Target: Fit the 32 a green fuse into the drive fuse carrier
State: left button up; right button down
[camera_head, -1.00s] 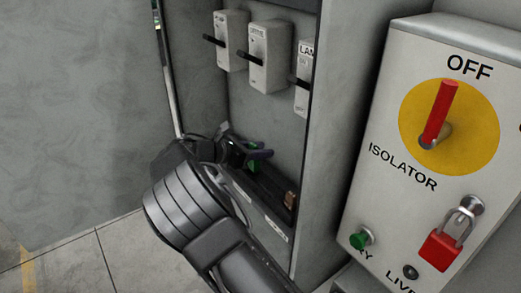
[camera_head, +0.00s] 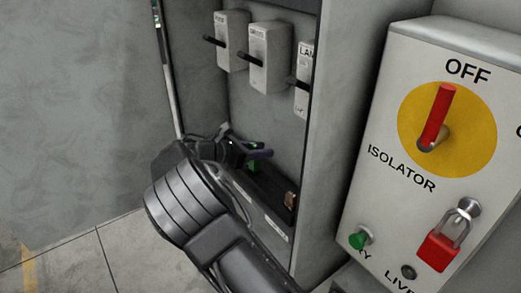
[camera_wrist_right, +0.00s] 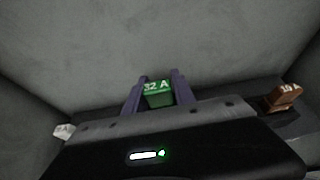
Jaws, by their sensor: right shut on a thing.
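The green fuse (camera_wrist_right: 158,94), marked 32 A, sits between the two purple-blue fingers of my right gripper (camera_wrist_right: 160,82), which is shut on it. In the head view, the green fuse (camera_head: 252,167) shows only as a small patch under the right gripper (camera_head: 257,153), low inside the cabinet at the dark fuse rack. I cannot tell whether it still touches the rack. The drive fuse carrier (camera_head: 269,62) appears to be the middle white box on the cabinet's back wall, with a black handle; its small label is hard to read. My left gripper is not in view.
White boxes with black handles flank it, left (camera_head: 231,45) and right (camera_head: 303,85). A brown fuse (camera_head: 290,200) stands in the dark rack (camera_head: 262,190). The cabinet's side wall (camera_head: 335,150) and the grey isolator box (camera_head: 455,50), red handle at OFF, red padlock (camera_head: 437,250), lie right.

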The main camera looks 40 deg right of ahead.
jog(key=shift+p, duration=0.65)
dwell(0.6)
jog(key=shift+f+b, duration=1.35)
jog(key=shift+f, duration=1.5)
jog(key=c, duration=1)
grip_release()
jog(key=shift+o, duration=0.2)
jog(key=b+v, duration=0.1)
jog(key=v, duration=0.5)
jog(key=shift+a+r, duration=0.1)
jog(key=shift+a, duration=0.25)
jog(key=shift+a+r, duration=0.3)
jog(key=shift+a, duration=0.2)
